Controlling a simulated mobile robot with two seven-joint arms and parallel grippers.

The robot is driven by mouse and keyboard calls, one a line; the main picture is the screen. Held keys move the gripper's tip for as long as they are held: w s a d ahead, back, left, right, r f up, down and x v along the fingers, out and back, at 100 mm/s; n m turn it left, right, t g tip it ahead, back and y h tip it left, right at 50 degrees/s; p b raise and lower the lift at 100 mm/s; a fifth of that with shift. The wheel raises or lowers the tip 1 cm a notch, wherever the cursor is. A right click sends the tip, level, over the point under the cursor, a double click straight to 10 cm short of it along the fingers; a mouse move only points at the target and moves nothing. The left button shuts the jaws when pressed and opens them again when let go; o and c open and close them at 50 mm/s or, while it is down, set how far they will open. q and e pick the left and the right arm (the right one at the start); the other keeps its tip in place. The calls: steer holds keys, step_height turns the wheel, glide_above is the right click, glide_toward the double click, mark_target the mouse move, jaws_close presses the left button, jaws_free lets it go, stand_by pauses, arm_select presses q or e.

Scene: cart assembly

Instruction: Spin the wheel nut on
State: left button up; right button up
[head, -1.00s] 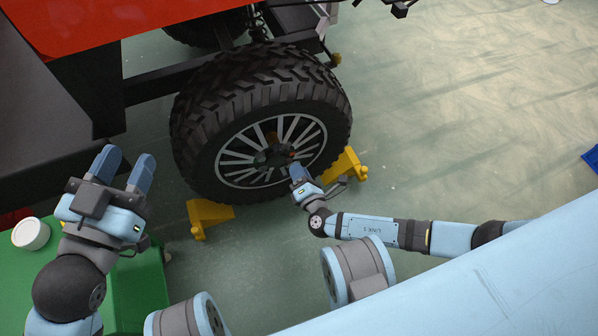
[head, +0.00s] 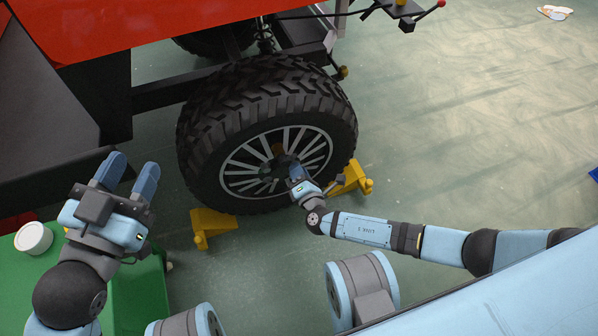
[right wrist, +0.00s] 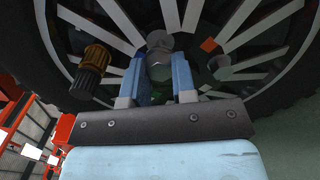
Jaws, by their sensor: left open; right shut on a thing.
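The black-tyred wheel (head: 225,112) with silver spokes stands upright on the cart's side. My right gripper (head: 293,170) is at the wheel's hub, in front of the spokes. In the right wrist view its two blue fingers (right wrist: 160,75) are shut on a grey rounded piece, which looks like the wheel nut (right wrist: 159,66). The fingers hide part of it, and I cannot tell whether it sits on a stud. A brown and black ribbed piece (right wrist: 91,72) shows left of the fingers, and a stud with an orange end (right wrist: 210,46) right of them. My left gripper (head: 132,170) is open and empty at the left.
The red cart body (head: 160,25) and dark frame are above the wheel. Yellow chocks (head: 212,225) (head: 350,178) stand at the floor on both sides of the wheel. A green box (head: 65,275) with a white round container (head: 33,238) is at lower left.

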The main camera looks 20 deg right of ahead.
steer(key=shift+w, duration=0.45)
steer(key=shift+w, duration=0.75)
